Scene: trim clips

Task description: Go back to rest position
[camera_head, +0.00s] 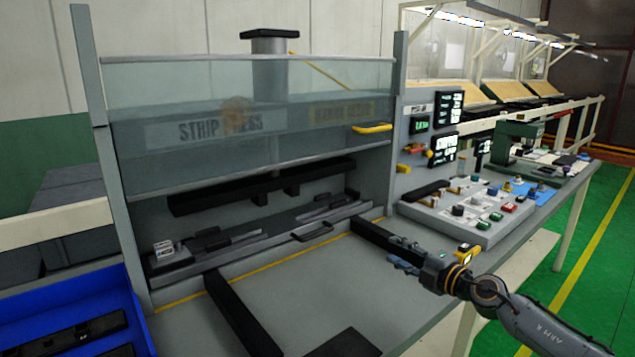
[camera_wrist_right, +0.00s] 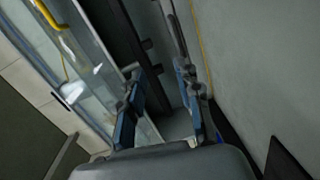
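My right gripper (camera_head: 398,252) reaches in from the lower right over the grey bench, in front of the button panel and near the dark rail. In the right wrist view its two blue-padded fingers (camera_wrist_right: 158,98) stand apart with nothing between them. My left gripper is in neither view. The strip press (camera_head: 220,130) stands ahead, with a see-through guard across its upper front and an open gap below. Its yellow handle (camera_head: 372,128) is at the guard's right side; a yellow handle also shows in the right wrist view (camera_wrist_right: 47,14).
A blue bin (camera_head: 60,300) with black strips stands at the lower left. A button panel (camera_head: 470,208) is right of the press. Two dark rails (camera_head: 243,318) run along the bench. The bench between them is mostly clear. A green machine (camera_head: 517,140) stands farther right.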

